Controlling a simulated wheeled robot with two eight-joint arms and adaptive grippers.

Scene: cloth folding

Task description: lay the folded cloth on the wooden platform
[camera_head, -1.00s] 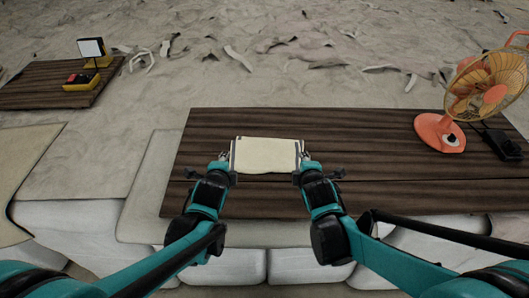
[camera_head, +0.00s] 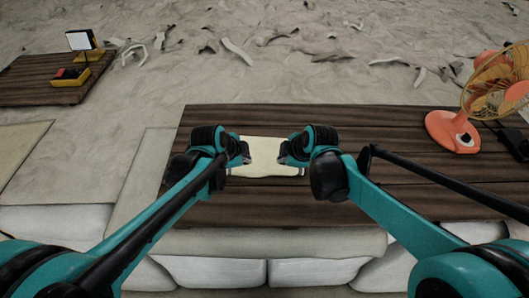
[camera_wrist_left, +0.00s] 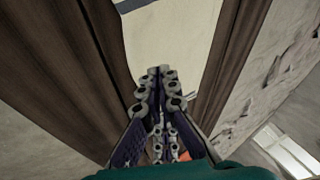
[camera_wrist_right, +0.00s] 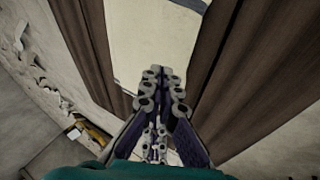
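The folded cream cloth (camera_head: 264,158) is over the dark wooden platform (camera_head: 400,170), near its left end; whether all of it rests on the wood I cannot tell. My left gripper (camera_wrist_left: 154,76) and right gripper (camera_wrist_right: 163,77) come down at its left and right sides. In both wrist views the fingers come together at the tips against the cloth and appear shut on it; the exact contact is hidden. The cloth also shows in the left wrist view (camera_wrist_left: 165,35) and right wrist view (camera_wrist_right: 145,35). In the head view my wrists cover its sides and the fingertips.
An orange fan (camera_head: 452,130) stands at the platform's right end with a black object beside it. A separate wooden table (camera_head: 30,82) at the far left carries a yellow device and a lamp. The platform between cloth and fan is clear.

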